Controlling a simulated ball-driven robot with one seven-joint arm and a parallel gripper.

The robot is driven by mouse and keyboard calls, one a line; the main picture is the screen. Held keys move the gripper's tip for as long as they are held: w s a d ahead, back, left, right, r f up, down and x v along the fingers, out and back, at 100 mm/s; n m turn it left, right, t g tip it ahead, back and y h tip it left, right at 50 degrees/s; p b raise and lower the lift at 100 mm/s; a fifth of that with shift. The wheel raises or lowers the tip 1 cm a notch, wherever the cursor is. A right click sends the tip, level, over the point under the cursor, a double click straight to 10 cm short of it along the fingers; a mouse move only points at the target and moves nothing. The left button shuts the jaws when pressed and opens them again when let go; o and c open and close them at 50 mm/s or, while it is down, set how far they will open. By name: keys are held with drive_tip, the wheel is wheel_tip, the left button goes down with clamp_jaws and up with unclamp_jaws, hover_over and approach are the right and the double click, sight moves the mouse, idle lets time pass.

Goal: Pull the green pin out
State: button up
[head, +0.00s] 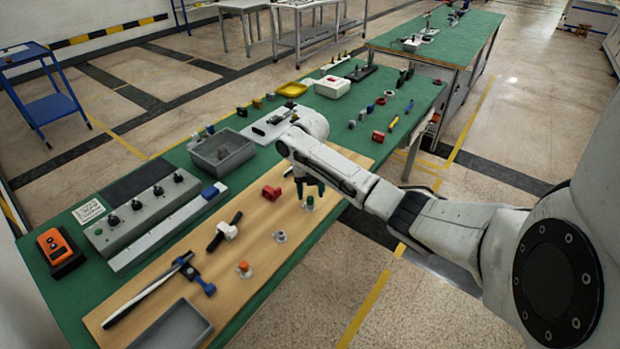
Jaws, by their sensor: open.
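The green pin (310,201) stands upright in a small grey base near the right edge of the wooden board (262,292). Only its green top and the base show clearly. My gripper (309,188) points down from the end of my arm, just above the green pin. Its dark fingers are open and apart. I cannot tell whether they reach down around the pin's top.
An orange-topped pin (244,267) and a grey pin (280,236) stand on the board in front. A red block (271,193) and a black-handled white clamp (227,231) lie left of my gripper. A grey bin (222,153) stands behind on the green bench.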

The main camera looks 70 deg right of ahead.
drive_tip(key=shift+f, duration=0.95)
clamp_jaws()
